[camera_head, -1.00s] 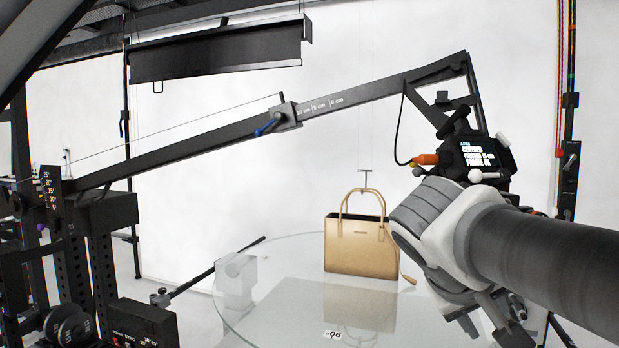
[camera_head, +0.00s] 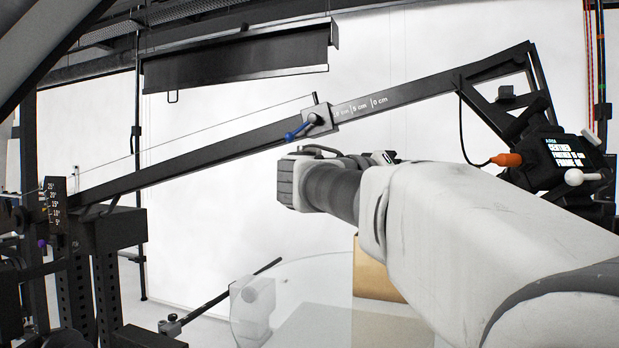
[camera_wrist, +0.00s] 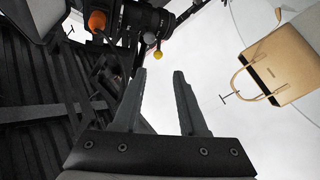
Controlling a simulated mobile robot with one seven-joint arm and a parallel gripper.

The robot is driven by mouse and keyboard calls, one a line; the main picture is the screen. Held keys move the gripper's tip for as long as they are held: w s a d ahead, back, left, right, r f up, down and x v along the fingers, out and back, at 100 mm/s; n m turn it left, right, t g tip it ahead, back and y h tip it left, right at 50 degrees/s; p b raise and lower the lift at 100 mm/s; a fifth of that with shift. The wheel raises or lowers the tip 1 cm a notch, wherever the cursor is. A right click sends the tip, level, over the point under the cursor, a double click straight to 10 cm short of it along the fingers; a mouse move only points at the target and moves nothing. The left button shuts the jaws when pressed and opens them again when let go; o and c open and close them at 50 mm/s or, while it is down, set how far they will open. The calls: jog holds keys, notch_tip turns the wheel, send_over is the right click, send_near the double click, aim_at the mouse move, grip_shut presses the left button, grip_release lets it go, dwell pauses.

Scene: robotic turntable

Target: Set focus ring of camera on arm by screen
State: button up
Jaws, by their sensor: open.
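The camera on the arm hangs at the right end of the long black crane arm in the head view. Its small screen (camera_head: 567,155) shows white text, with a line that seems to read "FARTHER 15 CM". I cannot tell which ring is the focus ring. My gripper (camera_wrist: 161,72) is open and empty, its fingertips apart from the lens and below it in the picture. In the head view its fingers are not discernible.
An orange plug (camera_head: 507,159) with a black cable joins the camera. A tan handbag (camera_wrist: 283,66) stands on the glass turntable (camera_head: 300,270); my arm hides most of it in the head view. A sliding clamp (camera_head: 318,118) with a blue lever sits on the crane arm.

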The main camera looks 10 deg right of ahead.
jog(key=p+x, duration=0.1)
jog(key=x, duration=0.7)
jog(key=p+x, duration=0.1)
jog(key=x, duration=0.8)
jog(key=shift+w+d+r, duration=0.1)
jog(key=shift+d+r, duration=0.1)
jog(key=shift+r, duration=0.05)
grip_shut()
jog(key=shift+a+r, duration=0.1)
dwell(0.6)
